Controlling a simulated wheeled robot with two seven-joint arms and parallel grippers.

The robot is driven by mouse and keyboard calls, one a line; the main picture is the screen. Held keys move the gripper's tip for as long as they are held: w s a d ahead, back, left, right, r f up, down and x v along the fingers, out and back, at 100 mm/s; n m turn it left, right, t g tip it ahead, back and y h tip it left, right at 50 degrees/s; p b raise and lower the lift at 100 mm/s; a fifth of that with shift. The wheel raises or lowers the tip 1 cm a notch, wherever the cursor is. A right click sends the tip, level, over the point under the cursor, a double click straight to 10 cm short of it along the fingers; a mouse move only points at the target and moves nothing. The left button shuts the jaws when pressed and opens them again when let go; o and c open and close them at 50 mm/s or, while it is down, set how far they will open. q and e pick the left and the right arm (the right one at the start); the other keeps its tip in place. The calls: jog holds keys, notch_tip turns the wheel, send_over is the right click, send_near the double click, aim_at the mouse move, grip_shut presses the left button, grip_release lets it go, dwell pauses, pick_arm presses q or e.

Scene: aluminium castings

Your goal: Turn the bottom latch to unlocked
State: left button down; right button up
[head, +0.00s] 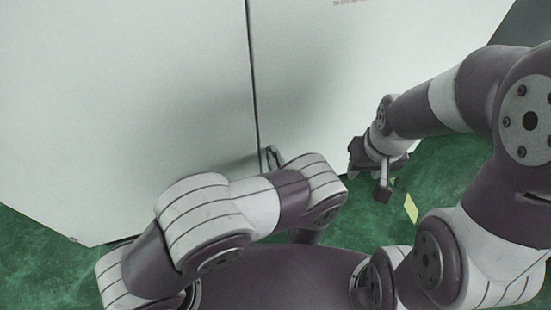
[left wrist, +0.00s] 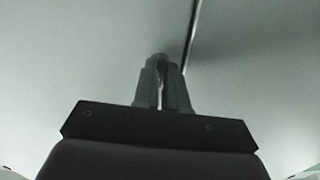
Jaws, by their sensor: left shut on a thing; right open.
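The bottom latch is mostly hidden. A small grey piece (left wrist: 158,58), seemingly the latch, shows between the fingertips in the left wrist view. My left gripper (left wrist: 161,75) is shut on it, close against the pale cabinet front and beside the dark door seam. In the head view my left forearm and wrist hide most of that spot. Only a small grey part shows above the wrist near the seam, and I cannot tell whether it is finger or latch. The latch's angle cannot be read. My right gripper (head: 370,181) is open and empty, low by the cabinet's right side.
The large pale cabinet (head: 130,90) fills the upper part of the head view, with a vertical seam (head: 251,75) between its doors. The green floor (head: 440,165) with a yellow stripe (head: 411,208) is clear at the right.

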pick_arm(q)
jog(key=shift+n, duration=0.7)
pick_arm(e)
jog(key=shift+r, duration=0.1)
pick_arm(q)
jog(key=c, duration=1.2)
grip_release()
